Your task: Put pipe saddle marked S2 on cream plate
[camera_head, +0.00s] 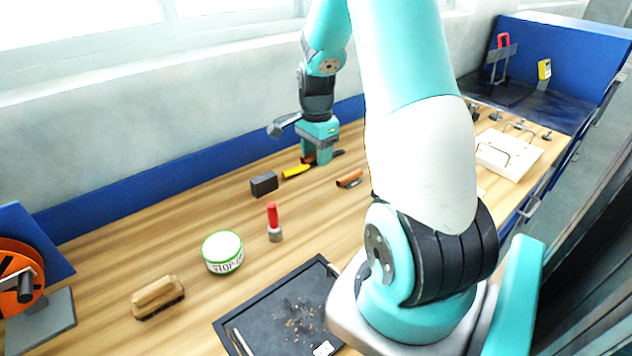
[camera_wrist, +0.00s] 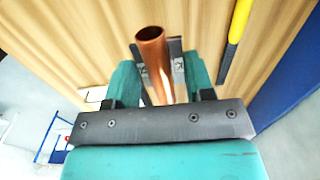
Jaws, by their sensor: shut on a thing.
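My gripper (camera_head: 317,156) is low over the back of the bench, pointing down, shut on a copper pipe saddle (camera_head: 308,159). In the wrist view the saddle shows as a copper tube (camera_wrist: 154,62) with dark grey metal behind it, between the teal fingers (camera_wrist: 160,85). No S2 mark can be read on it. A second copper piece with a dark base (camera_head: 350,178) lies on the bench in front and to the right of the gripper.
A yellow-handled tool (camera_head: 296,171) lies close beside the gripper, also in the wrist view (camera_wrist: 239,22). A dark block (camera_head: 264,184), a red-handled tool (camera_head: 273,222), a round tin (camera_head: 222,252), a brush (camera_head: 158,297) and a black tray (camera_head: 262,308) stand nearer. Small metal parts lie behind the plate.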

